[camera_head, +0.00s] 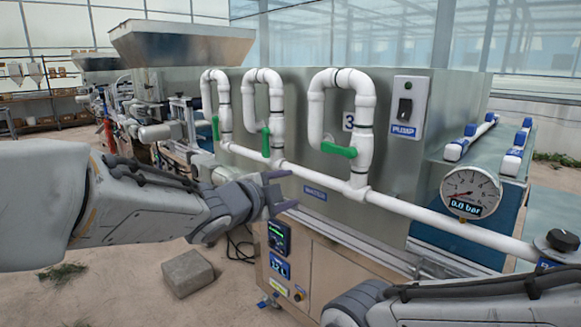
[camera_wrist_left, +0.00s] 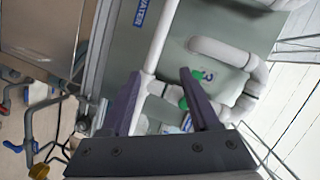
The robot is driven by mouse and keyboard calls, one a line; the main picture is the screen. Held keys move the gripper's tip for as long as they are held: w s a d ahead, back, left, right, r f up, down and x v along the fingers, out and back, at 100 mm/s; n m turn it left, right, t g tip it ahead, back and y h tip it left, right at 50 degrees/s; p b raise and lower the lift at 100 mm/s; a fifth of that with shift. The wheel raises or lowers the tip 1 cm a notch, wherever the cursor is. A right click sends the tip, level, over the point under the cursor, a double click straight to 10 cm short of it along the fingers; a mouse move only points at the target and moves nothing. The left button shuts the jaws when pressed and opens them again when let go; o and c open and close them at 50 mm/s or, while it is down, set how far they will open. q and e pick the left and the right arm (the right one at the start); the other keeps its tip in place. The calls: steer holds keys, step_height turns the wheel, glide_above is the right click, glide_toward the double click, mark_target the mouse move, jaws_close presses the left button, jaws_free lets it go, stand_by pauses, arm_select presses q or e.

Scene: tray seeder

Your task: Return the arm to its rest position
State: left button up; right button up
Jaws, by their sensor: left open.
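My left gripper (camera_head: 282,192) is open and empty in the head view, in front of the machine's grey side, below the white pipes. In the left wrist view its two dark fingers (camera_wrist_left: 157,105) stand apart with nothing between them; a white pipe and a green valve handle show beyond. My left arm (camera_head: 130,205) reaches in from the left, stretched out toward the machine. Part of my right arm (camera_head: 450,305) shows at the bottom right; its gripper is out of view.
White pipe loops (camera_head: 343,105) with green handles (camera_head: 338,149) stick out from the machine (camera_head: 300,187). A pump switch (camera_head: 405,107) and a pressure gauge (camera_head: 470,190) reading 0.0 bar are at the right. A concrete block (camera_head: 187,272) lies on the floor below my left arm.

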arm_select(q)
steer(key=s+a+f+n+g+y, duration=0.15)
steer(key=s+f+n+g, duration=0.25)
steer(key=s+f, duration=0.5)
steer(key=s+a+f+n+g+y, duration=0.1)
steer(key=s+f+n+g+y, duration=0.3)
steer(key=s, duration=0.9)
steer(key=s+a+f+n+g+y, duration=0.1)
steer(key=s+f+n+g, duration=0.35)
steer(key=s+f, duration=0.5)
step_height(320, 180, up, 25)
steer(key=s+p, duration=0.1)
steer(key=p, duration=2.2)
steer(key=shift+s+a+r+g+p, duration=0.2)
steer(key=shift+g+p, duration=0.1)
steer(key=shift+g, duration=0.15)
